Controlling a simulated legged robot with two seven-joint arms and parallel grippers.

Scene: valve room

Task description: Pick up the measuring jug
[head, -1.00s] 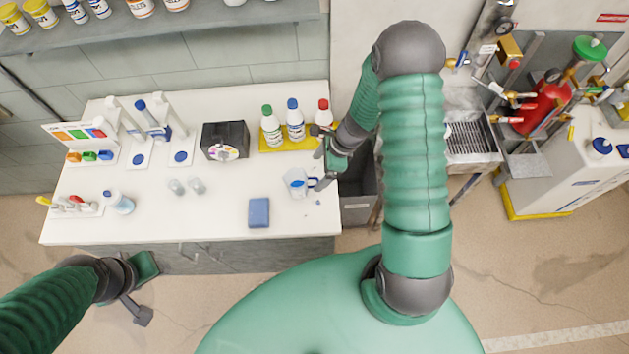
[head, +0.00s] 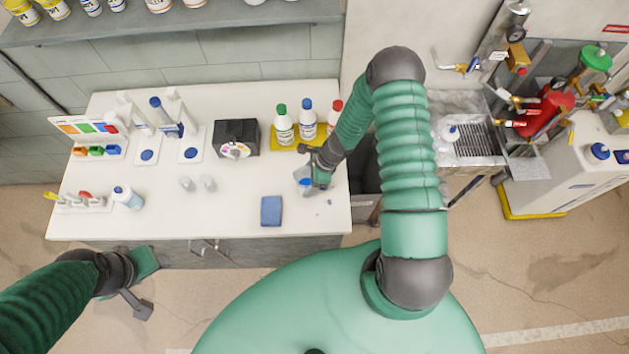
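The measuring jug (head: 303,182) is a small clear vessel with blue on it, standing on the white bench top near its right end. My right gripper (head: 315,169) is over the jug's upper right side and hides part of it, including the handle. Its two fingers look spread apart, one up and left, one down and right. I cannot tell whether they touch the jug. My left gripper (head: 141,287) is open and empty, in front of the bench at the lower left.
A blue sponge-like block (head: 271,211) lies left of the jug. Capped bottles (head: 307,118) stand on a yellow tray behind it. A black box (head: 236,138) and two small clear cups (head: 208,183) are farther left. A sink (head: 470,140) is right of the bench.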

